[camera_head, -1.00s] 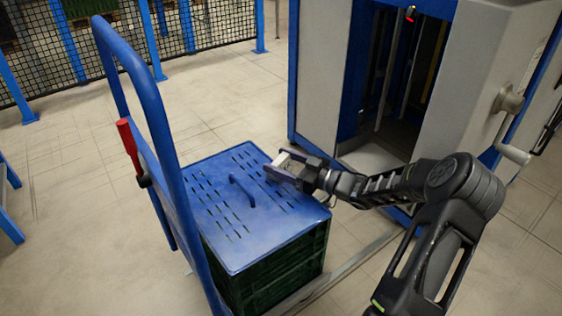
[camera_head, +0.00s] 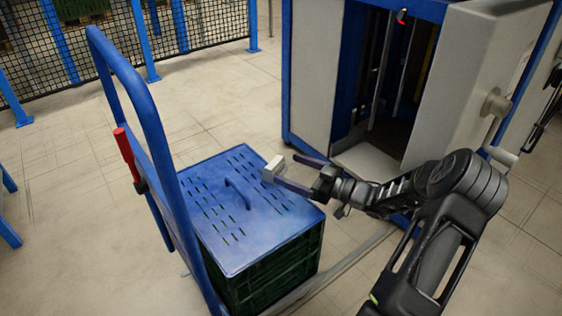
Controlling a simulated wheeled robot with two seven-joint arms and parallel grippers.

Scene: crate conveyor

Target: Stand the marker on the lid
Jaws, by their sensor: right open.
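The marker (camera_head: 273,168), a small pale grey block, stands on the blue slotted lid (camera_head: 215,241) near its far right edge. The lid lies on a dark green crate (camera_head: 283,262) and has a raised blue handle in its middle. My right gripper (camera_head: 291,171) is open, to the right of the marker, with its fingers spread and pointing left. Its nearer fingertip is close to the marker's base; whether they touch I cannot tell. My left gripper is not in view.
The crate is on a trolley with a tall blue tubular handle (camera_head: 160,110) on the left, bearing a red grip (camera_head: 125,155). A grey and blue cabinet (camera_head: 313,85) with an open front stands behind. Open floor lies to the left.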

